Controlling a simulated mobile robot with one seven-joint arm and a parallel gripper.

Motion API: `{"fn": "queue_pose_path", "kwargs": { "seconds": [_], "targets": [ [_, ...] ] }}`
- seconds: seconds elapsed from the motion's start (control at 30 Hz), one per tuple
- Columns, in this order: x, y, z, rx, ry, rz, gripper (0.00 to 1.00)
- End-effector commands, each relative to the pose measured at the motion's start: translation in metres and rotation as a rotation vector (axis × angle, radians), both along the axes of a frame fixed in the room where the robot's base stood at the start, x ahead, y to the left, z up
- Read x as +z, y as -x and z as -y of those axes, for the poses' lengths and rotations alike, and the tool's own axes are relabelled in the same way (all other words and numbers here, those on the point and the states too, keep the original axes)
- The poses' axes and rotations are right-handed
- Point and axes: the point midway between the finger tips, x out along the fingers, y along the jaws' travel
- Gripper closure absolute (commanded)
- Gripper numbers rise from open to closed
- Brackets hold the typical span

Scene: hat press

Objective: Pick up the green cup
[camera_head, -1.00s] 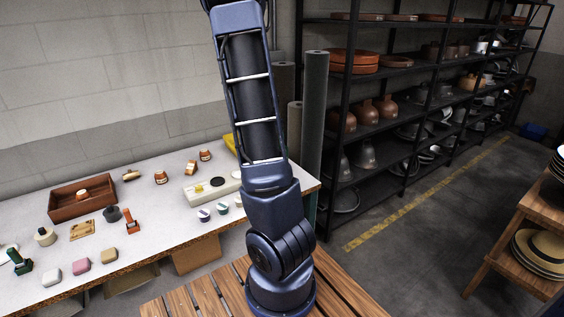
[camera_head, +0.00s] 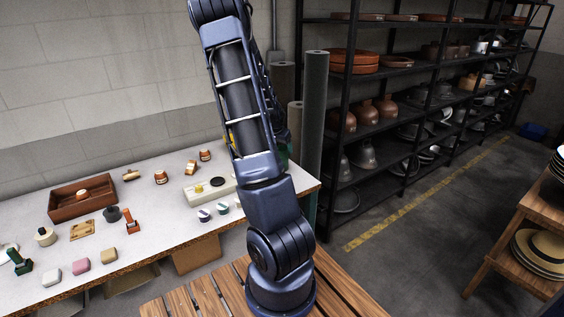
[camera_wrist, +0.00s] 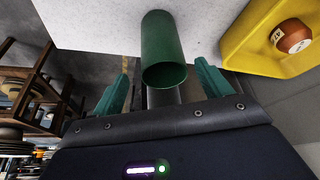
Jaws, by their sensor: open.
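The green cup (camera_wrist: 163,45) stands on the pale tabletop in the wrist view, near the table's edge, with its open rim toward my gripper. My gripper (camera_wrist: 164,72) is open, with one teal finger on each side of the cup's rim end in the picture. The cup is not gripped, and I cannot tell how far it is from the fingers in depth. In the head view my own arm hides the gripper. A bit of green (camera_head: 283,153) shows beside the arm there; I cannot tell if it is the cup.
A yellow tray (camera_wrist: 250,50) holding a labelled orange-brown jar (camera_wrist: 292,37) lies right of the cup. The table (camera_head: 150,200) carries a wooden box (camera_head: 63,208), a pale box (camera_head: 193,194) and several small items. Tall rolls (camera_head: 314,110) and a dark shelf (camera_head: 347,80) stand beyond its right end.

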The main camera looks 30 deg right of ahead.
Motion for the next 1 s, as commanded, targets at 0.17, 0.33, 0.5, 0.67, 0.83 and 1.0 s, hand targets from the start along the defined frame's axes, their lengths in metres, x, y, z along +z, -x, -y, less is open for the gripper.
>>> {"fn": "queue_pose_path", "kwargs": {
  "seconds": [0.17,0.33,0.5,0.67,0.83,1.0],
  "targets": [
    [-0.005,-0.002,0.003,-0.001,0.0,0.0,0.23],
    [-0.019,-0.008,0.012,-0.002,0.001,-0.001,0.23],
    [-0.036,-0.013,0.019,-0.001,-0.001,-0.001,0.23],
    [-0.045,-0.015,0.023,-0.001,0.0,0.0,0.23],
    [-0.047,-0.016,0.023,-0.001,-0.001,0.001,0.23],
    [-0.047,-0.016,0.023,0.0,0.0,0.001,0.32]
  ]
}}
